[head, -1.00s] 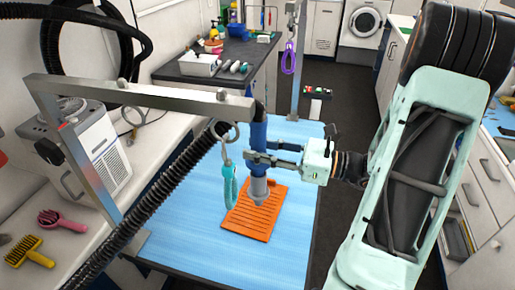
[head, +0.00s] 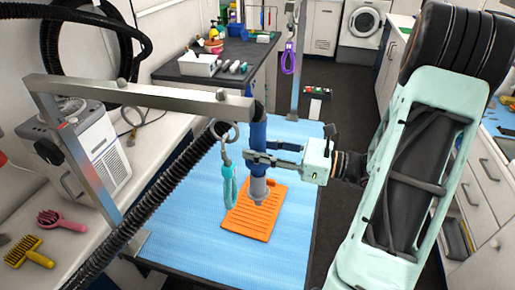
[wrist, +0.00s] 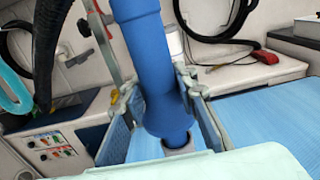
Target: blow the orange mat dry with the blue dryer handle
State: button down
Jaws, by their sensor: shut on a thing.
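The blue dryer handle (head: 258,150) stands nearly upright above the table, its grey nozzle (head: 259,190) pointing down over the orange mat. My gripper (head: 262,156) is shut on the handle from the right; in the wrist view the handle (wrist: 146,70) fills the space between the fingers. The orange mat (head: 240,224) is ridged and lies flat on the blue table top (head: 190,255). The nozzle hides a small part of the mat. Whether nozzle and mat touch cannot be told for sure; it appears to hang just above.
A grey metal frame (head: 140,93) spans over the table, with a teal loop (head: 228,186) hanging beside the handle. A black ribbed hose (head: 150,220) runs at the left. A dryer box (head: 85,150), a pink brush (head: 62,221) and a yellow brush (head: 28,252) are on the left counter.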

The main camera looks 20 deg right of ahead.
dwell(0.3)
jog(key=w+d+p, duration=0.1)
jog(key=w+d, duration=0.3)
jog(key=w, duration=0.1)
jog(key=shift+w+d, duration=0.35)
jog(key=shift+w, duration=0.05)
jog(key=shift+w+a+r, duration=0.1)
dwell(1.9)
jog(key=shift+x, duration=2.65)
jog(key=shift+w, duration=0.15)
jog(key=shift+r+p, duration=2.25)
jog(key=shift+r, duration=0.25)
